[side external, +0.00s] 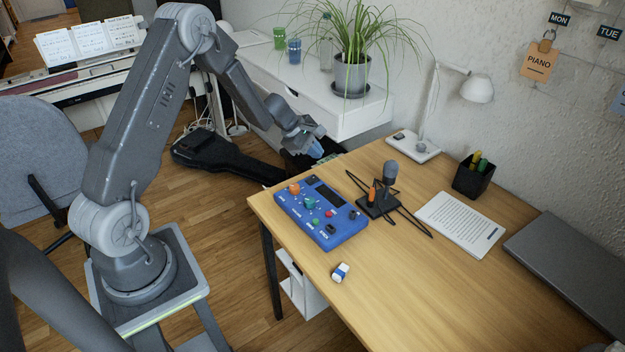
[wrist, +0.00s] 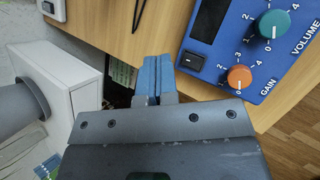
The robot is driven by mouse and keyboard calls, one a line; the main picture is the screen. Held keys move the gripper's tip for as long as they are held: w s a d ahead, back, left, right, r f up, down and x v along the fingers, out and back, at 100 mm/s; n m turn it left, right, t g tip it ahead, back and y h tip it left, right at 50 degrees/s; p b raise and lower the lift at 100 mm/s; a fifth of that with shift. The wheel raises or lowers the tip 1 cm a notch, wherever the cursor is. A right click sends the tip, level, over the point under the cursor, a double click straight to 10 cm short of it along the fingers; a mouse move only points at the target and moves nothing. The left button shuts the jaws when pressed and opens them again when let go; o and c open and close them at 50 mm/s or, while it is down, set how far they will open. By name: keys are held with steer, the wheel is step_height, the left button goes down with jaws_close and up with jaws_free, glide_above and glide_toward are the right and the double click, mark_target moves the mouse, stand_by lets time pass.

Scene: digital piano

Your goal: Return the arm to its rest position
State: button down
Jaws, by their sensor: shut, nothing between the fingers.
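My gripper (side external: 317,150) is raised at the far left edge of the wooden desk, beyond the blue device with knobs. Its blue fingers are shut together with nothing between them. In the wrist view the closed fingertips (wrist: 153,62) point toward the desk edge. My arm is bent at the elbow and reaches from its stand over toward the desk. The blue device (side external: 323,215) lies flat on the desk, apart from my gripper. In the wrist view the device (wrist: 222,45) shows an orange GAIN knob and a teal VOLUME knob.
A small eraser (side external: 340,272) lies near the front edge. Paper (side external: 460,224), a pen cup (side external: 473,179), a lamp (side external: 478,88) and a laptop (side external: 570,262) occupy the desk. A potted plant (side external: 351,75) stands on the white shelf.

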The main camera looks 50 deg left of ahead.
steer(key=s+d+r+m+g, duration=0.1)
steer(key=s+d+r+m, duration=0.45)
steer(key=d+r, duration=0.35)
steer(key=s+d+r+m, duration=0.4)
steer(key=d+r+m, duration=0.3)
steer(key=r, duration=0.4)
steer(key=s+d+r+m+y, duration=0.2)
steer(key=s+m, duration=0.3)
steer(key=s, duration=0.5)
steer(key=s+d+r+m+y, duration=0.1)
steer(key=s+m, duration=0.4)
steer(key=s, duration=0.5)
steer(key=shift+d+r+y, duration=0.4)
steer(key=shift+d+r, duration=0.05)
steer(key=shift+d, duration=0.1)
